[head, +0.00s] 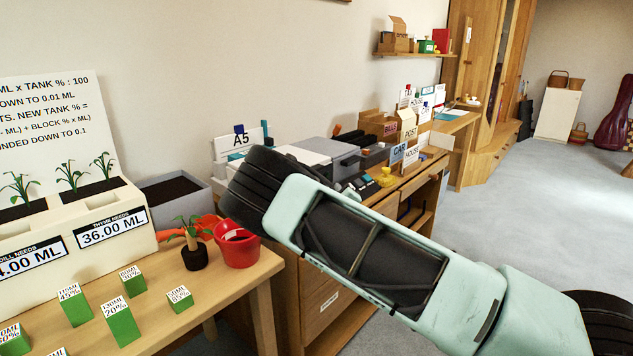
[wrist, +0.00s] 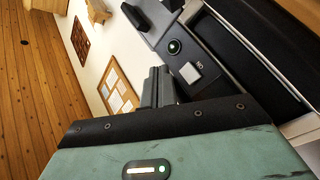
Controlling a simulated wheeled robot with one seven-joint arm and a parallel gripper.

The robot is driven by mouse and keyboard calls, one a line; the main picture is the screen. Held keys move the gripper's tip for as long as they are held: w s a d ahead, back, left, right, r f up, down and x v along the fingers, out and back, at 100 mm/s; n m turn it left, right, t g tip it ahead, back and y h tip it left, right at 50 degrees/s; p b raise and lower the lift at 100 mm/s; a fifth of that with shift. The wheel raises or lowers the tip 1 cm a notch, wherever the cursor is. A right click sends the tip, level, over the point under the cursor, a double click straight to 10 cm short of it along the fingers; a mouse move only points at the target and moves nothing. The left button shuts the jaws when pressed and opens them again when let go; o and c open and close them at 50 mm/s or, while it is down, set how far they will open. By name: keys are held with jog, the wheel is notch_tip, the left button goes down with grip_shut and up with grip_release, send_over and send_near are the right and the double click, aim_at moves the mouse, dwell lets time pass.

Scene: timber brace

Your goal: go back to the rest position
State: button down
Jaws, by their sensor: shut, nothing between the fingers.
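My gripper (wrist: 159,86) shows in the wrist view, with its two dark fingers close together and nothing between them. Past the fingers is a dark machine panel with a round black button (wrist: 174,47) and a pale labelled square (wrist: 190,72). I cannot tell whether the fingers touch the panel. In the head view my pale green arm reaches from the lower right across the middle, over the desk area. The fingers are not visible there, and the arm hides part of the desk.
A wooden table (head: 225,295) at left bears a planter (head: 90,222), a red pot (head: 237,245) and several green blocks (head: 122,322). Behind the arm, a desk holds grey machines (head: 335,150) and card boxes (head: 408,135). Open grey floor (head: 540,200) lies at right.

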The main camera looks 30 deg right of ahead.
dwell(0.5)
jog(key=s+f+m+g+y, duration=0.35)
jog(key=s+m+g, duration=0.25)
jog(key=s+g, duration=0.45)
jog(key=s+a+r+g+y, duration=0.1)
jog(key=s+a+r+y, duration=0.2)
jog(key=s, duration=0.5)
jog(key=s+a+r+n+g, duration=0.1)
jog(key=s+a+r, duration=0.1)
jog(key=s+a, duration=0.45)
jog(key=s+a+r+g+y, duration=0.2)
jog(key=s+a+r, duration=0.15)
jog(key=s, duration=0.55)
jog(key=s+a+r+n+g, duration=0.1)
jog(key=s+a+n, duration=0.4)
jog(key=a, duration=0.4)
jog(key=s+a+r+n+g, duration=0.1)
jog(key=s+a+n, duration=0.2)
jog(key=s+a, duration=0.55)
notch_tip(320, 180, up, 13)
jog(key=a+p, duration=0.1)
jog(key=p, duration=1.2)
jog(key=shift+f, duration=0.15)
